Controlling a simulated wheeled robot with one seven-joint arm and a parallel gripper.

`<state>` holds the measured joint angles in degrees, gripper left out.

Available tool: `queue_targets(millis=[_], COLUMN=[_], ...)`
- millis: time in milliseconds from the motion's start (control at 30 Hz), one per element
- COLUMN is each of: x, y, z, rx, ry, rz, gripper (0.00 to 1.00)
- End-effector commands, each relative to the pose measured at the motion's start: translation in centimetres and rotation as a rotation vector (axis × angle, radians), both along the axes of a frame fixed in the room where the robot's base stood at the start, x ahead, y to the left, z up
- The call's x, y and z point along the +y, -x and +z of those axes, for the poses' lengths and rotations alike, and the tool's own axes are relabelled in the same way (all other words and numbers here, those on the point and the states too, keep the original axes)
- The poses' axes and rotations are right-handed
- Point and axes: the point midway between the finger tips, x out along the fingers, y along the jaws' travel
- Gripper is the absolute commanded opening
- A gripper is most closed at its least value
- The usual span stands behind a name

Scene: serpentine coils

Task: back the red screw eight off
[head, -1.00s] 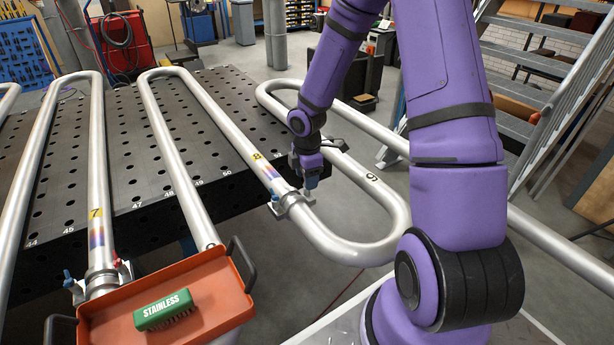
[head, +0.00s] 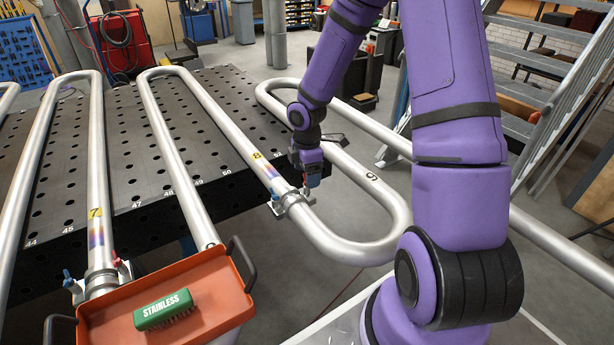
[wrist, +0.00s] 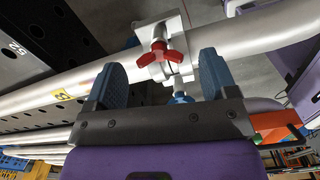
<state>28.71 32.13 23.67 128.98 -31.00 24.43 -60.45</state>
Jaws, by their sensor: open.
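The red screw eight (wrist: 162,54) is a red wing-shaped knob on the metal clamp (wrist: 146,30) around the pipe marked 8. In the wrist view it lies ahead of my gripper (wrist: 160,62), between the lines of its two blue fingers. The fingers are apart, with nothing held; I cannot tell how far they reach around the knob. A blue screw (wrist: 182,96) shows on the same clamp. In the head view my gripper (head: 311,179) points down beside the clamp (head: 291,202) on pipe 8 (head: 235,135). The red screw is hidden there.
An orange tray (head: 235,312) with a green brush (head: 165,308) sits at the front. Another clamp with red and blue screws holds pipe 7 (head: 97,190). The pipe bend marked 9 (head: 395,205) curves close to my arm. A perforated table (head: 130,150) lies beneath the coils.

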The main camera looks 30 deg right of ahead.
Motion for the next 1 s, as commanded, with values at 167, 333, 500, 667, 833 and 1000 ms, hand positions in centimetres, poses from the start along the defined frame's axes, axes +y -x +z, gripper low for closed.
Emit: queue_targets(millis=[167, 333, 500, 667, 833, 1000], x=[-0.1, -0.1, -0.1, 0.0, 0.0, 0.0], y=[-0.1, 0.0, 0.0, 0.0, 0.0, 0.0], z=[3.5, 6.5, 8.4, 9.1, 9.1, 9.1], rx=[-0.005, -0.003, 0.000, 0.001, 0.002, 0.002], ry=[0.002, 0.001, 0.001, 0.000, 0.000, 0.000], rz=[-0.003, -0.004, -0.001, -0.002, -0.001, -0.001], gripper=[0.79, 0.79, 0.79, 0.79, 0.79, 0.79])
